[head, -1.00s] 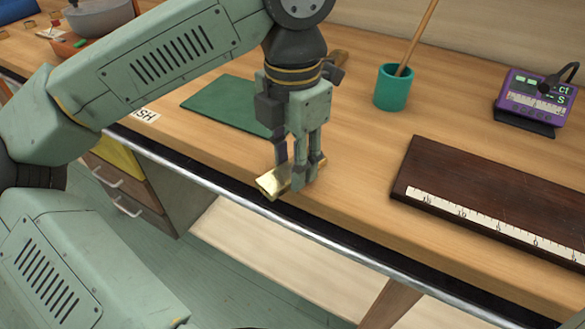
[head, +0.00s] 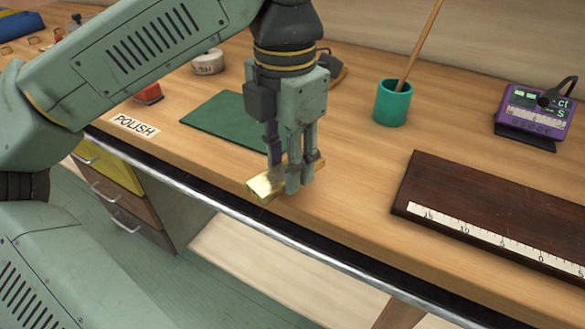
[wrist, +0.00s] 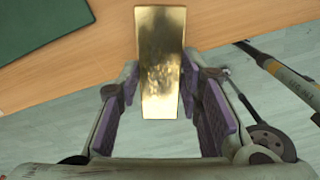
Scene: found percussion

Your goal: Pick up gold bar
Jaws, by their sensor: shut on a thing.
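The gold bar (head: 265,186) is a shiny, flat-sided bar near the front edge of the wooden workbench. My gripper (head: 292,187) points down and is shut on the gold bar, with its fingers at the bar's sides. In the wrist view the gold bar (wrist: 161,62) lies lengthwise between the purple-padded fingers. Behind it the bench edge and the floor show. The head view does not clearly show how much gap there is between bar and bench.
A teal cup (head: 391,103) holds a stick. A dark board (head: 480,205) with a white scale lies to the right. A purple meter (head: 533,113) stands behind it.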

